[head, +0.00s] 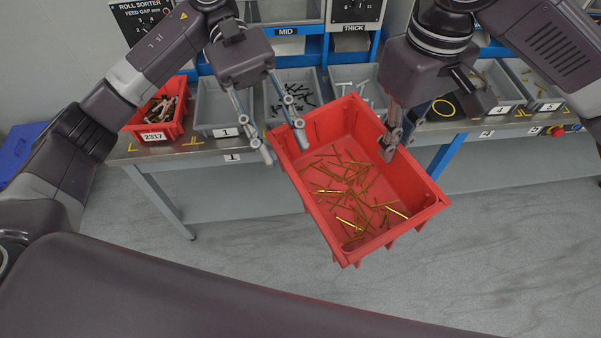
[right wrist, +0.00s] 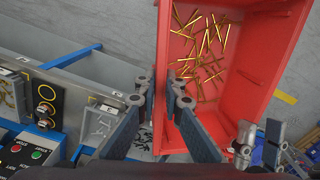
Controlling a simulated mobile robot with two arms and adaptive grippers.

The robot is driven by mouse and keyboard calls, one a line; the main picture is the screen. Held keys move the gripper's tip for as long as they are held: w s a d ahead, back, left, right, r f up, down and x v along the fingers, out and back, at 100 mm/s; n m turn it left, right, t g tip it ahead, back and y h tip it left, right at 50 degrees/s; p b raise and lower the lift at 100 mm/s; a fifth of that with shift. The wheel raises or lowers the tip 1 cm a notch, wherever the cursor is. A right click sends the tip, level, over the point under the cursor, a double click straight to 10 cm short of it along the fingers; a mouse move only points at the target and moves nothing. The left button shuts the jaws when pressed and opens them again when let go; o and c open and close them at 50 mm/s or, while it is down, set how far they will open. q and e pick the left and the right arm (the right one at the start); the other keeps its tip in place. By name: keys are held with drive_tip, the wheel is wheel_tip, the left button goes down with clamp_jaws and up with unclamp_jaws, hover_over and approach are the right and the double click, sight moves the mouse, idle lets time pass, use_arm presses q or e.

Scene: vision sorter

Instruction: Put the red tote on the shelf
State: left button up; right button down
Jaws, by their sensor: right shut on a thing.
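A red tote (head: 425,197) with several thin gold rods (head: 350,195) inside hangs clear of the floor in front of the bench, turned at an angle in the head view. My right gripper (head: 402,137) is shut on its right wall; the right wrist view shows the tote (right wrist: 270,70) with its wall between my right fingers (right wrist: 161,92). My left gripper (head: 285,153) is at the opposite wall, one finger inside and one outside, with a gap between the fingers. A shelf cannot be made out clearly.
A grey bench (head: 190,147) runs along the back with several grey bins (head: 217,107). Another red tote (head: 153,135), labelled 2317, stands at its left end. A blue bin (head: 15,150) is at the far left. The floor (head: 500,240) in front is clear.

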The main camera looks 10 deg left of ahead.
sight(305, 190)
use_arm(q)
drive_tip(key=x, duration=0.8)
clamp_jaws()
drive_tip(key=shift+d, duration=0.1)
use_arm(e)
drive_tip(key=c, duration=2)
unclamp_jaws()
drive_tip(key=shift+r, duration=0.15)
